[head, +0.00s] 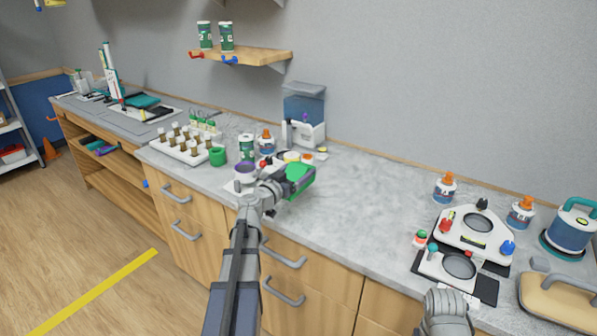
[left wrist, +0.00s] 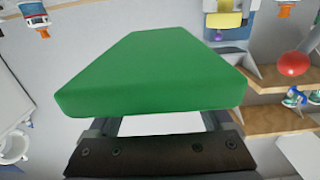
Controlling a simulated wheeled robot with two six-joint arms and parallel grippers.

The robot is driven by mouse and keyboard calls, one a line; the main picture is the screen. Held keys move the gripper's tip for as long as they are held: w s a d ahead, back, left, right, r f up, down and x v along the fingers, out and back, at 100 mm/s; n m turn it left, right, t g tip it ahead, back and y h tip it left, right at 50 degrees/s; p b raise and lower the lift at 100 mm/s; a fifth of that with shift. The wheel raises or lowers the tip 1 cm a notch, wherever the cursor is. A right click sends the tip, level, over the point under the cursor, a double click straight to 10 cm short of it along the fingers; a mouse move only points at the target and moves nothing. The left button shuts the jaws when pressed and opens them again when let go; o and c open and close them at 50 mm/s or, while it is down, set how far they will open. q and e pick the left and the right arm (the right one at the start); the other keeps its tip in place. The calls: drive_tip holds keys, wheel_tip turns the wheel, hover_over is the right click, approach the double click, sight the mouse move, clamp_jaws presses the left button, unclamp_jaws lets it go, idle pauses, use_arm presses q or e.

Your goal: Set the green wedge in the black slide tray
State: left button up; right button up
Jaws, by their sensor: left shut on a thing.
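The green wedge (head: 299,176) is held in my left gripper (head: 283,187), above the grey counter in the head view. In the left wrist view the wedge (left wrist: 150,75) fills the middle, with the jaws shut on it at its lower edge. I cannot tell for sure which thing is the black slide tray; a flat black piece (head: 487,290) lies at the right, partly under a white device. The wedge is well to the left of it. Part of my right arm (head: 447,308) shows at the bottom right; its fingertips cannot be made out.
A white rack of vials (head: 187,146), a green cup (head: 218,156) and a purple-topped cup (head: 244,173) stand left of the wedge. A white device (head: 474,230), orange-capped bottles and a blue canister (head: 571,232) are at the right. The counter between is clear.

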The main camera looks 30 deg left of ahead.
use_arm(q)
drive_tip(key=shift+r+p, duration=2.45)
drive_tip(key=shift+r, duration=0.1)
drive_tip(key=shift+f, duration=0.1)
drive_tip(key=shift+f, duration=0.1)
wheel_tip(320, 180, down, 5)
drive_tip(key=b, duration=0.5)
drive_tip(key=shift+r, duration=0.2)
drive_tip(key=shift+f, duration=0.1)
wheel_tip(320, 180, down, 5)
drive_tip(key=b, duration=0.5)
wheel_tip(320, 180, down, 4)
drive_tip(key=b, duration=0.4)
drive_tip(key=shift+f+b, duration=0.25)
drive_tip(key=shift+b, duration=0.05)
